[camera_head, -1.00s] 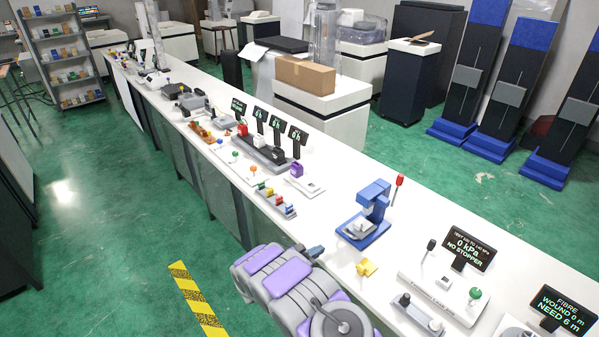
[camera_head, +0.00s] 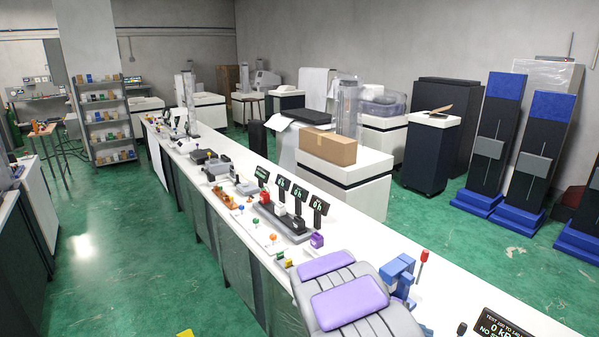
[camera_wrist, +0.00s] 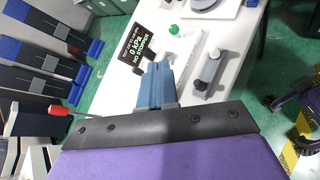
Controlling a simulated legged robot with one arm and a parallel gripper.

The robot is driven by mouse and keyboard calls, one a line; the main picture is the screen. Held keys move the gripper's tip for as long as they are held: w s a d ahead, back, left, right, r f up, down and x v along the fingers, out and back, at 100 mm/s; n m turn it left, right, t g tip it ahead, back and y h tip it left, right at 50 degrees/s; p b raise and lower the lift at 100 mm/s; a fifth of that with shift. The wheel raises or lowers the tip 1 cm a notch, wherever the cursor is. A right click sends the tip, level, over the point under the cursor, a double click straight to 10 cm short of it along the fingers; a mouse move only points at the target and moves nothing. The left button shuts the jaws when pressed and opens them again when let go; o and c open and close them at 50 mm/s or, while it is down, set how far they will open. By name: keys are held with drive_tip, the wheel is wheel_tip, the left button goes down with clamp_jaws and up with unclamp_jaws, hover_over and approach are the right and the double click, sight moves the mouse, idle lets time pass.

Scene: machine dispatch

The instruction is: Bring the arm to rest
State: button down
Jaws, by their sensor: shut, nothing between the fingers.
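My gripper (camera_wrist: 157,84) shows in the wrist view as blue-grey fingers, shut and empty, over the white bench. The fingers overlap the bench near a black sign reading 0 kPa (camera_wrist: 151,55), with no visible contact.
The long white bench (camera_head: 458,305) carries several devices. A cardboard box (camera_head: 328,146) sits on a white cabinet behind. Green floor (camera_head: 130,240) is clear on the left.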

drive_tip(key=s+a+r+m+g+y, duration=0.1)
drive_tip(key=s+r+m+y, duration=0.2)
drive_tip(key=s, duration=0.6)
drive_tip(key=s+a+r+m+g+y, duration=0.2)
drive_tip(key=s+m+y, duration=0.15)
drive_tip(key=s, duration=0.65)
drive_tip(key=s+a+m+t+y+b, duration=0.1)
drive_tip(key=s+a+m+y, duration=0.4)
drive_tip(key=s+a, duration=0.6)
drive_tip(key=s+t+y, duration=0.1)
drive_tip(key=s, duration=0.2)
drive_tip(key=shift+a, duration=0.3)
